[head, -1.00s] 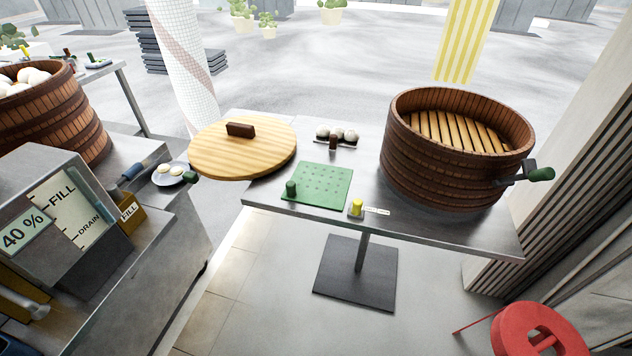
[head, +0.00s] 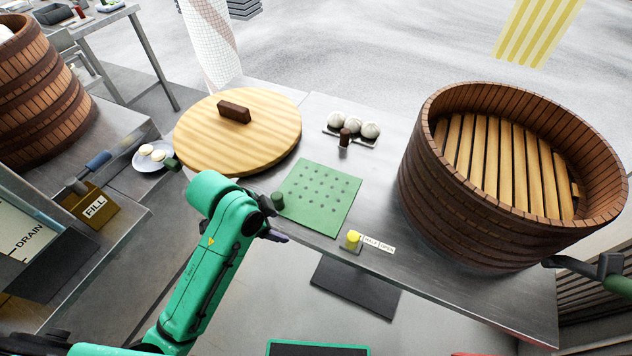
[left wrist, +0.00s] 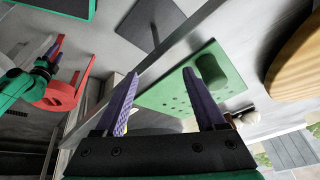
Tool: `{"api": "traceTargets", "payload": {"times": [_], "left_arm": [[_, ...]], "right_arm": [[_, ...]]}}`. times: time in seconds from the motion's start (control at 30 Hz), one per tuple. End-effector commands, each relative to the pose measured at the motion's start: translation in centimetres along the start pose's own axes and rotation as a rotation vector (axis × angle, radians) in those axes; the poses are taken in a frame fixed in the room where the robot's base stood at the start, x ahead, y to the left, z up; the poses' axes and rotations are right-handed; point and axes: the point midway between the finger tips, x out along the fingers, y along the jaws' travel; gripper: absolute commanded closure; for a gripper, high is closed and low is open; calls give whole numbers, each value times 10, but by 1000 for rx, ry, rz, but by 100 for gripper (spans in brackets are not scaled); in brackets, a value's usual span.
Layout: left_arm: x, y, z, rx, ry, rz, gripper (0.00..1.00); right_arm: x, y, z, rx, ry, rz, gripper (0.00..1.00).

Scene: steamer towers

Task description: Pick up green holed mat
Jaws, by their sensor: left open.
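The green holed mat (head: 318,212) lies flat on the metal table, with a dark green knob (head: 277,200) at its left corner. My left gripper (head: 278,224) is open just left of the mat, close to the knob. In the left wrist view its two purple fingers (left wrist: 166,88) stand apart, with the mat (left wrist: 178,98) and knob (left wrist: 209,69) beyond them; nothing is held between them. My right gripper (left wrist: 51,50) shows small at the left of the left wrist view, and its jaw state is unclear.
A round wooden lid (head: 250,140) lies left of the mat. A large bamboo steamer (head: 440,215) stands to the right. A small tray of buns (head: 352,127) is behind, and a yellow knob (head: 352,238) is at the table's front edge.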

Motion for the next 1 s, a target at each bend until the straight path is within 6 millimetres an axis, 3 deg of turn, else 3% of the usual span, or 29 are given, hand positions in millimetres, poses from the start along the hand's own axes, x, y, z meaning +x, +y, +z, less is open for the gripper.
{"api": "traceTargets", "payload": {"times": [0.1,0.27,0.5,0.7,0.8,0.87,1.0], "left_arm": [[0,-6,-21,189,1,31,28],[-5,-12,-47,477,-7,78,28],[-27,-38,-73,1015,-84,177,28],[-76,-82,-74,1498,-204,341,28],[-90,-92,-71,1598,-221,396,28],[-90,-94,-69,1619,-222,410,28],[-65,-89,-58,1620,-219,417,28]], "right_arm": [[0,1,-9,0,15,1,50],[0,0,-4,0,8,0,50],[0,-1,4,-1,-5,-1,50],[0,2,1,-2,-1,3,50],[0,3,0,-3,0,4,50],[-1,3,0,-3,0,4,50],[-6,4,0,-3,0,5,50]]}}
